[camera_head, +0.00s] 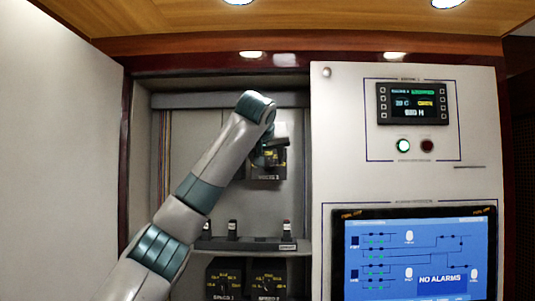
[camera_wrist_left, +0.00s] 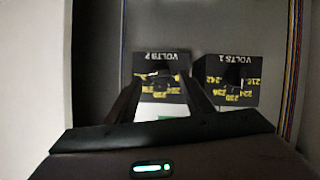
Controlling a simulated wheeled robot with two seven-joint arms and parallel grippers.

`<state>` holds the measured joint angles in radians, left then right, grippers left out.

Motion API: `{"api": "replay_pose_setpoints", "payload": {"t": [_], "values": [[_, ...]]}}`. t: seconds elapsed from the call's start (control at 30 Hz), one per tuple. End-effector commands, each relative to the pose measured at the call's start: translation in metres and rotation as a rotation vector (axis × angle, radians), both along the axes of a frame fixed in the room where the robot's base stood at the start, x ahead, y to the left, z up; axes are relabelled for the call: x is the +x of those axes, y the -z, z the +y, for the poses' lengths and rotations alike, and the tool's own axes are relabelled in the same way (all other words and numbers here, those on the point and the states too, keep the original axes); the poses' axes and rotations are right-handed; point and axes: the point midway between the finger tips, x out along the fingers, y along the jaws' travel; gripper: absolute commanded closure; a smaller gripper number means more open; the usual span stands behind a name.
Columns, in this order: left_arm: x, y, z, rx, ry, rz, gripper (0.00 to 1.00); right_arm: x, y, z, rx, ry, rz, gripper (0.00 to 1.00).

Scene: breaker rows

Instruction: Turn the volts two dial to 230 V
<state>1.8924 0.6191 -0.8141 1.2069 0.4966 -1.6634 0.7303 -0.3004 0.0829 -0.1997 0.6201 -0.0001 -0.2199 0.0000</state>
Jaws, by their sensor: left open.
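The volts two dial box (camera_head: 268,172) is a small black block with yellow scale marks in the open cabinet, partly hidden by my left gripper in the head view. In the left wrist view it appears upside down, with its label VOLTS 2 (camera_wrist_left: 155,57) readable. My left gripper (camera_wrist_left: 160,84) is open, its two fingers pointing at that box on either side of the dial face. I cannot tell whether the fingers touch the knob, nor read the knob's setting. My left gripper also shows in the head view (camera_head: 272,146). My right gripper is in neither view.
The VOLTS 1 box (camera_wrist_left: 232,68) stands close beside it. Below are a shelf (camera_head: 250,244) with several small switches and two dial boxes, one the right-hand lower box (camera_head: 267,278). A white door (camera_head: 60,150) is at left; a panel with screens (camera_head: 415,250) is at right.

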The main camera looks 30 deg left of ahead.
Motion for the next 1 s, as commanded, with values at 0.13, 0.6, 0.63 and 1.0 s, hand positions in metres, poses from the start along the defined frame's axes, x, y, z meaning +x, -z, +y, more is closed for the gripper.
{"api": "replay_pose_setpoints", "payload": {"t": [0.13, 0.6, 0.63, 1.0], "values": [[0.010, 0.004, 0.006, 0.000, -0.002, 0.002, 0.53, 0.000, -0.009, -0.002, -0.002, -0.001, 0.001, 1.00], [0.014, 0.007, 0.008, 0.001, 0.000, -0.001, 0.70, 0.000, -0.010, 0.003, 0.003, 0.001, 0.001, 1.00], [0.014, 0.007, 0.008, 0.001, 0.000, -0.001, 0.77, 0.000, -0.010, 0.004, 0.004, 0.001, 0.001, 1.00], [0.013, 0.007, 0.007, -0.012, 0.000, -0.008, 0.94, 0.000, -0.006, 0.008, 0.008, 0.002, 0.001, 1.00]]}}
